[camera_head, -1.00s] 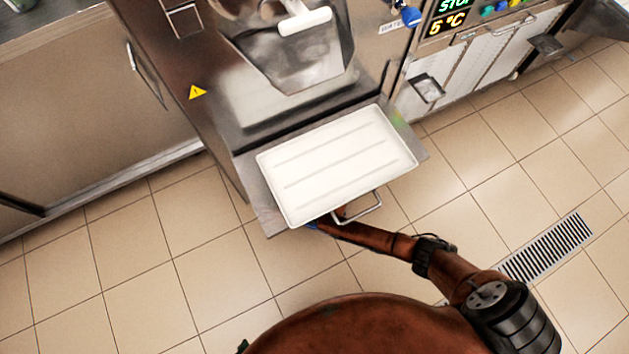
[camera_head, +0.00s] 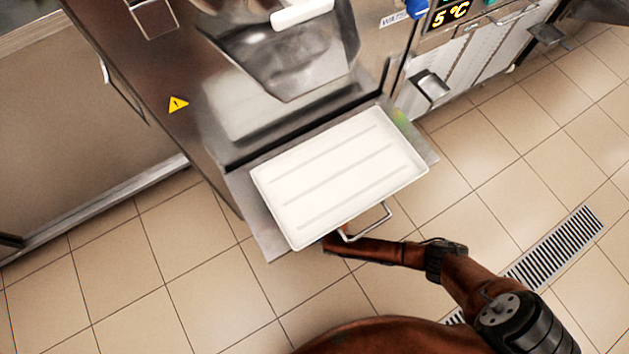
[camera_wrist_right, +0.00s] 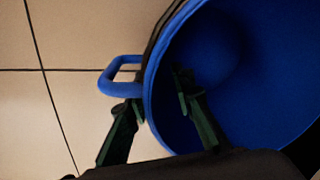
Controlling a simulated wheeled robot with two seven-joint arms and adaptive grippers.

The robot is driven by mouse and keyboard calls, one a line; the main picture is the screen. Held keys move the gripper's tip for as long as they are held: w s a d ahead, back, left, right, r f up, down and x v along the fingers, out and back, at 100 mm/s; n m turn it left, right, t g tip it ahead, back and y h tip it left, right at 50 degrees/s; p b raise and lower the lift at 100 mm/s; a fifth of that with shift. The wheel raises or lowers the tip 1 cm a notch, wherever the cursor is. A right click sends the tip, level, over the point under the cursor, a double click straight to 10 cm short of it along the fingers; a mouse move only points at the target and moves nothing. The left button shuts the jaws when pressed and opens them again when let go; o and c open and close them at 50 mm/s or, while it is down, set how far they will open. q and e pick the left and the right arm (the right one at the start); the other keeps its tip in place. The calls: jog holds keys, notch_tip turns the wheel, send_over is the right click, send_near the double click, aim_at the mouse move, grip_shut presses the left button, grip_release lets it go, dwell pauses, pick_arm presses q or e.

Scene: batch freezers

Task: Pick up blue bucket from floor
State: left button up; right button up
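The blue bucket (camera_wrist_right: 235,75) fills the right part of the right wrist view, seen from above into its hollow. A blue loop handle (camera_wrist_right: 118,78) sticks out from its rim. My right gripper (camera_wrist_right: 158,95) is open and straddles the rim: one finger is outside beside the handle, the other inside the bucket. A gap shows between the inner finger and the wall. In the head view the bucket and my right gripper are hidden under the tray and shelf; only my right arm shows, reaching beneath them. My left gripper is out of view.
A white tray (camera_head: 340,175) rests on the metal shelf (camera_head: 262,222) of the batch freezer (camera_head: 205,60), above my right arm. A metal loop handle (camera_head: 368,222) juts from the shelf's front. Tiled floor is clear in front, with a drain grate (camera_head: 555,248) at right.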

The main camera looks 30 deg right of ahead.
jog(key=shift+c, duration=0.4)
grip_shut()
